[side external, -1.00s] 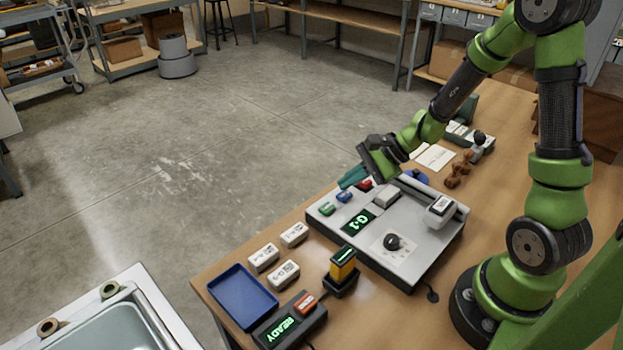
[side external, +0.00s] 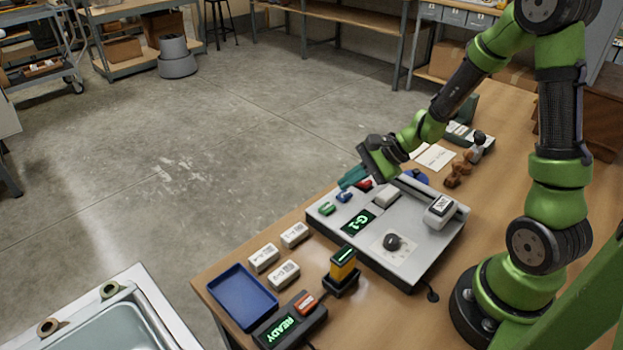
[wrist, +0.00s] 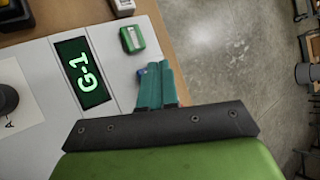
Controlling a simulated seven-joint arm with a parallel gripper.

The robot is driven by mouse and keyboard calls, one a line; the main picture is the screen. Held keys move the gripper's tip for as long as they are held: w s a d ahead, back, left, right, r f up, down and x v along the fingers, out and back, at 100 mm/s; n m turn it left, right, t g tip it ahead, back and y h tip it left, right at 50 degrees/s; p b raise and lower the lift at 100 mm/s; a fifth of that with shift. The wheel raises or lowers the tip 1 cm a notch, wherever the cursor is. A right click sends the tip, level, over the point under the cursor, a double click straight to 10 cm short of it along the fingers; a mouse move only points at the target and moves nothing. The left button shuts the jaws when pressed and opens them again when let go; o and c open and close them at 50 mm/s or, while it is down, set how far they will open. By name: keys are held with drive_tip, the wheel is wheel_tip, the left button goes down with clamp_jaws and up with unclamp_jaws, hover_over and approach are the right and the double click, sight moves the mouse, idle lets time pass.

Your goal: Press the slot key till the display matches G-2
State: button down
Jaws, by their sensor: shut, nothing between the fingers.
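The grey machine (side external: 420,262) stands on the bench, and its display (side external: 358,222) reads G-1 in green; the display also shows in the wrist view (wrist: 82,73). Along its far-left edge sit a green key (side external: 327,209), a blue key (side external: 343,196) and a red key (side external: 364,185). I cannot read which is the slot key. My gripper (side external: 346,182) is shut and empty, its teal fingers over the blue key. In the wrist view the fingers (wrist: 153,66) hide most of the blue key, with the green key (wrist: 132,39) clear beside them. Contact cannot be told.
The machine also carries a black knob (side external: 393,242) and a white-and-grey head (side external: 440,208). A blue tray (side external: 233,293), several white labelled blocks (side external: 284,275), a yellow-and-black device (side external: 342,266) and a READY box (side external: 291,322) stand at left. A brown figurine (side external: 457,175) lies behind.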

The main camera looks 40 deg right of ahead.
sight(349, 195)
drive_tip(key=shift+f, duration=0.15)
drive_tip(key=shift+f, duration=0.3)
drive_tip(key=shift+f, duration=0.45)
idle(0.8)
idle(0.3)
drive_tip(key=shift+r, duration=0.9)
drive_tip(key=shift+r, duration=2.5)
